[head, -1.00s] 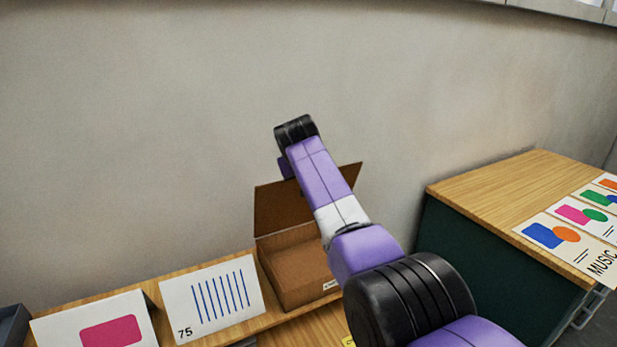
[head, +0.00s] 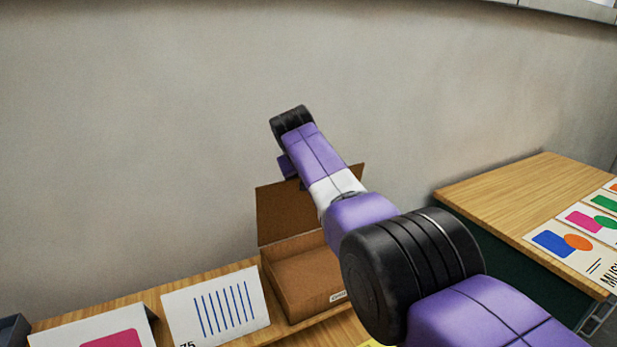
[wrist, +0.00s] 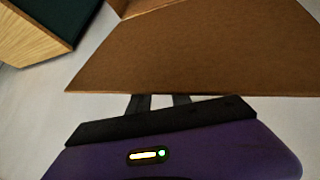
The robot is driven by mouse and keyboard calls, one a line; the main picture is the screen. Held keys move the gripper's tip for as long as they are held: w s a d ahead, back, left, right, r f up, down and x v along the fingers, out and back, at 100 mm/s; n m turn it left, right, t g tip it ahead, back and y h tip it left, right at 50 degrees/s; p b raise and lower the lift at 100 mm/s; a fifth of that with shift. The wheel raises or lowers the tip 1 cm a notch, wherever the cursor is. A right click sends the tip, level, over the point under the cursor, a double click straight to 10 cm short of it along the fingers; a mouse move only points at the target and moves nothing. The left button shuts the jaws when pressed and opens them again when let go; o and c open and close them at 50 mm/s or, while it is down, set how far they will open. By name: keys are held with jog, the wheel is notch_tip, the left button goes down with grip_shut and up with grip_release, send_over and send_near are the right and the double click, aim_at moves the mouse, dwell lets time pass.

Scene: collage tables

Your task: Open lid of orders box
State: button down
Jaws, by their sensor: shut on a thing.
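The orders box is an open brown cardboard box (head: 305,278) on the wooden table, with a small white label at its lower front edge. Its lid (head: 280,212) stands raised along the back side, partly hidden by my arm. In the wrist view the lid (wrist: 200,55) fills the upper middle as a broad brown panel. My gripper (wrist: 160,100) has its two dark fingers at the lid's edge and is shut on it. In the head view my arm hides the fingertips. The visible inside of the box looks empty.
A striped card (head: 217,302) stands left of the box, and a card with a pink shape (head: 85,340) stands further left. A plain wall (head: 150,130) rises close behind the lid. A wood-topped dark green cabinet (head: 500,200) with printed cards stands at the right.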

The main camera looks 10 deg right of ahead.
jog(key=c, duration=1.2)
grip_release()
jog(key=shift+a+f, duration=0.15)
jog(key=shift+f, duration=0.25)
jog(key=shift+r, duration=0.1)
jog(key=shift+r, duration=0.2)
jog(key=shift+s+r, duration=0.15)
jog(key=shift+b+v, duration=0.9)
jog(key=shift+v, duration=2.55)
jog(key=shift+s, duration=0.15)
jog(key=shift+r, duration=0.1)
